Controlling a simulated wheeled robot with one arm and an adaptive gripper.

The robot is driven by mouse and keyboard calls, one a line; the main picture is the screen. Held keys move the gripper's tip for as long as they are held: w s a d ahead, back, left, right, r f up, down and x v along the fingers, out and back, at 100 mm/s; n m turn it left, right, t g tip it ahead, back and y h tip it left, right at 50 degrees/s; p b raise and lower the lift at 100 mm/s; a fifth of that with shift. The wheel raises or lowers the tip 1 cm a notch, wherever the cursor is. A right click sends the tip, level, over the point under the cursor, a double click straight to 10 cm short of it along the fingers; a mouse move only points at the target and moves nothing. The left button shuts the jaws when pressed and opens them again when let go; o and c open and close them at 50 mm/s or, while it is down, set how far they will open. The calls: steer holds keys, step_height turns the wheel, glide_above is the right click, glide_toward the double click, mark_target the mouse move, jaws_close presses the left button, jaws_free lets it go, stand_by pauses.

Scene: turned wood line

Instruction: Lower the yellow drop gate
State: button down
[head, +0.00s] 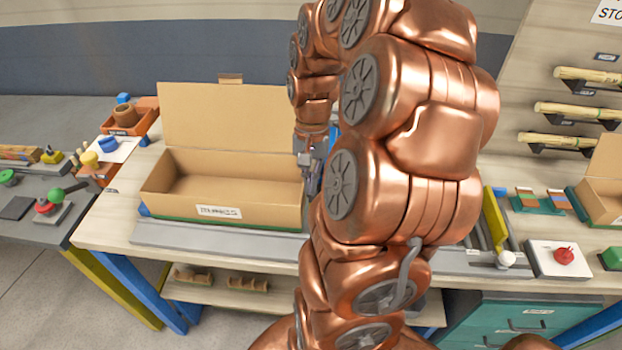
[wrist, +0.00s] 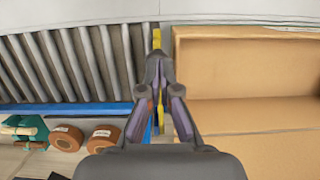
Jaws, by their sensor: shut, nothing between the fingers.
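In the wrist view a narrow yellow bar (wrist: 157,38), which looks like the drop gate, stands between the grey rollers and the cardboard box (wrist: 240,65). My gripper (wrist: 160,62) is shut and empty, its fingertips in line with this bar and covering part of it. More yellow shows between the fingers. I cannot tell whether the tips touch the bar or how high it stands. In the head view my arm hides this spot; only part of my gripper (head: 308,160) shows, by the box's right end. Another yellow panel (head: 495,217) stands upright farther right.
The open box (head: 175,204) fills the bench left of my arm. Grey rollers (wrist: 75,65) lie left of the bar in the wrist view. A white-knobbed lever (head: 506,259) and a red button (head: 564,256) are on the right. Wooden rings (wrist: 67,138) lie below the rollers.

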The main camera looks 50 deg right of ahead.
mark_target(310, 198)
steer(key=shift+s+a+f+t+h+b, duration=0.3)
steer(key=shift+f+b, duration=0.4)
steer(key=shift+b, duration=0.35)
steer(key=shift+s+a+f+t+h+b, duration=0.2)
steer(key=shift+f+h+b, duration=0.25)
steer(key=shift+f+b, duration=0.45)
steer(key=shift+s+a+f+t+h+b, duration=0.15)
steer(key=shift+a+f+h+b, duration=0.3)
steer(key=shift+b, duration=0.7)
steer(key=shift+d, duration=0.1)
steer(key=shift+f, duration=0.1)
step_height(310, 198, up, 14)
steer(key=b, duration=0.2)
steer(key=shift+w, duration=0.1)
